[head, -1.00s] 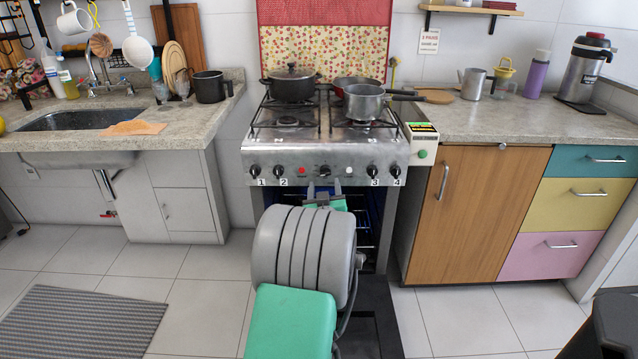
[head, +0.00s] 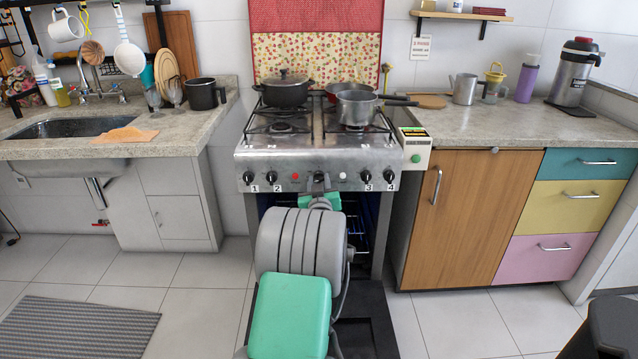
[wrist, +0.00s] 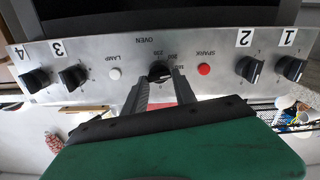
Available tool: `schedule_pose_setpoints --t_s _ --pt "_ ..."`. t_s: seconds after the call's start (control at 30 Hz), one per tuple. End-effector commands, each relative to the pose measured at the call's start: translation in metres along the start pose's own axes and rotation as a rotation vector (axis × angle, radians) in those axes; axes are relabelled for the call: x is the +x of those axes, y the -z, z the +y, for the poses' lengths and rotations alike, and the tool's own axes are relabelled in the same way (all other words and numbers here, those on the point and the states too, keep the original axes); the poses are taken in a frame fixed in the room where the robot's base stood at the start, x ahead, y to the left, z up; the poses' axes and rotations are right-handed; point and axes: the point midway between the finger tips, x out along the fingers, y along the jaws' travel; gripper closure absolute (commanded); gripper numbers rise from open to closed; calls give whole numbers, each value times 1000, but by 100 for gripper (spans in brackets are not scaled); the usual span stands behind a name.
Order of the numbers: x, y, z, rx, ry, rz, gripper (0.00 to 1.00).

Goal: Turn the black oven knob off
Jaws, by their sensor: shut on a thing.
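The black oven knob (wrist: 159,70) sits at the middle of the stove's steel front panel (wrist: 215,62), under the word OVEN, in the wrist view, which is upside down. My gripper (wrist: 161,80) has its two grey fingers on either side of this knob and is shut on it. The fingers hide part of the knob and some of its dial marks, so its exact angle is hard to read. In the head view, my gripper (head: 318,187) reaches the panel's middle, and the knob is mostly hidden.
A red SPARK button (wrist: 204,69) and a white LAMP button (wrist: 115,73) flank the oven knob. Burner knobs 1 (head: 249,178), 2 (head: 275,178), 3 (head: 366,176) and 4 (head: 389,175) sit farther out. Pots, including a black one (head: 286,92), stand on the stove top. The oven door hangs open below.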

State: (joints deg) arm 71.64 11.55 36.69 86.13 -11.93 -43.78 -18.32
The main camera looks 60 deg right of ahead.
Motion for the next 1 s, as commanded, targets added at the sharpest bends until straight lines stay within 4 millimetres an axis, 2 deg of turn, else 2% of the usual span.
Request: schedule_pose_setpoints --t_s 0.03,0.3,0.67,1.0 --pt "0 0 0 0 0 0 80" --pt "0 0 0 0 0 0 100" --pt "0 -1 0 27 0 0 100" --pt "0 -3 1 214 0 -1 100"
